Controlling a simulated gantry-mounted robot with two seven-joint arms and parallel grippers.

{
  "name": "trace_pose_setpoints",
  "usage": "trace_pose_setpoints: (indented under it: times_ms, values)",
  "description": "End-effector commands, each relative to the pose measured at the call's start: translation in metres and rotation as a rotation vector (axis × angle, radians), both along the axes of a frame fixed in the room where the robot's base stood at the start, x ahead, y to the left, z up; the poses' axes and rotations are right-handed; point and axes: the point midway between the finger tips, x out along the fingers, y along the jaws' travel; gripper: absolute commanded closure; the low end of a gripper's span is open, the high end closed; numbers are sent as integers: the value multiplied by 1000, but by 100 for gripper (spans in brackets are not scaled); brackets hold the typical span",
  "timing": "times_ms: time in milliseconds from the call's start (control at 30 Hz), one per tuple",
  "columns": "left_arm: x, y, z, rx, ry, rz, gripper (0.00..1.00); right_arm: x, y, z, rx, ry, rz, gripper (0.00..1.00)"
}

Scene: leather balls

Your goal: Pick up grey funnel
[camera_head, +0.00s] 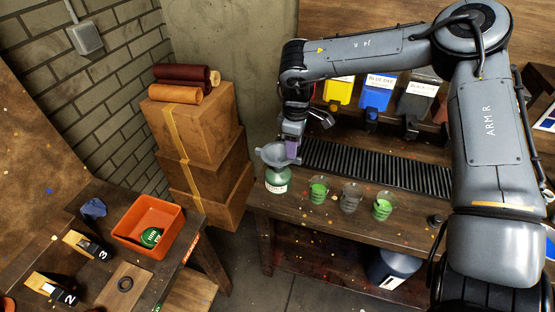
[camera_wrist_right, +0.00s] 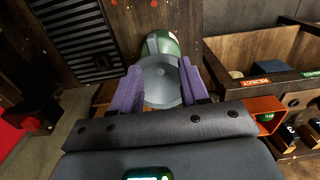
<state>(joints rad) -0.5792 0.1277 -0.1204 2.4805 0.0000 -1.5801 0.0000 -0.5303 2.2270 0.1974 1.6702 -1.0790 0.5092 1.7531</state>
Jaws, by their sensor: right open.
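My right gripper (camera_head: 293,147) is at the funnel's right side in the head view. In the right wrist view, the purple fingers of the right gripper (camera_wrist_right: 161,82) are open, with the funnel (camera_wrist_right: 160,88) showing between them. I cannot tell whether the fingers touch the funnel. My left gripper is not in view.
Three cups, including a green one (camera_head: 318,190), stand right of the bottle on the workbench (camera_head: 290,202). A black ribbed grate (camera_head: 375,168) lies behind them. Dye dispensers (camera_head: 376,92) stand at the back. Stacked boxes (camera_head: 205,150) and an orange tray (camera_head: 180,222) are left.

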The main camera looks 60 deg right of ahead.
Motion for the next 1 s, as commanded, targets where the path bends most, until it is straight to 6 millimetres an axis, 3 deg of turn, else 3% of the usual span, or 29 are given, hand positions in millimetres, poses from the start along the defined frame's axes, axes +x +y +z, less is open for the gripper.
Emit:
trace_pose_setpoints:
  times_ms: [633, 1000]
  values:
    - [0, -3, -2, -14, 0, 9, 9, -1, -8, -67, 0, 1, 0, 55]
    - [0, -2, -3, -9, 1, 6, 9, 0, -8, -72, 0, -1, -1, 58]
